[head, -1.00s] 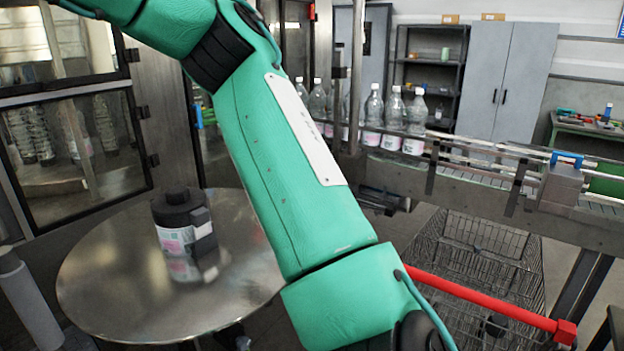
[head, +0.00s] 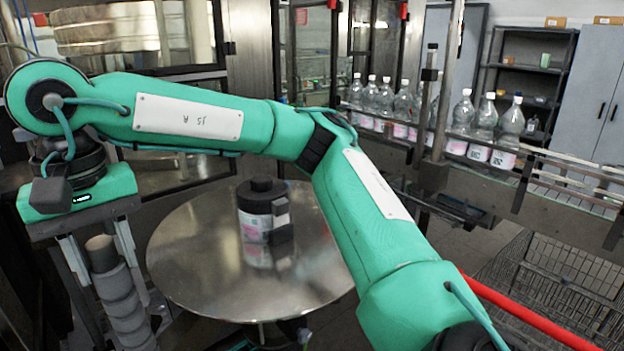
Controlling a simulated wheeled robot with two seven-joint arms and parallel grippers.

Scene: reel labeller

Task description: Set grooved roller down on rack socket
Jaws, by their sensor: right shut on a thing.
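My right gripper (head: 108,272) is at the left of the head view, pointing down, with pale fingers on both sides of a grey grooved roller (head: 121,301). It is shut on the roller, which stands nearly upright and leans slightly in the picture. The roller's lower end runs to the bottom edge, so I cannot tell what it touches. No rack socket can be made out. My left gripper is out of view.
A round metal table (head: 190,262) stands right of the roller, bearing a dark labelled cylinder (head: 257,222). Several bottles (head: 463,112) line a conveyor (head: 560,212) behind. A wire cart (head: 560,285) with a red handle (head: 520,312) is at right. Glass-doored machinery stands behind.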

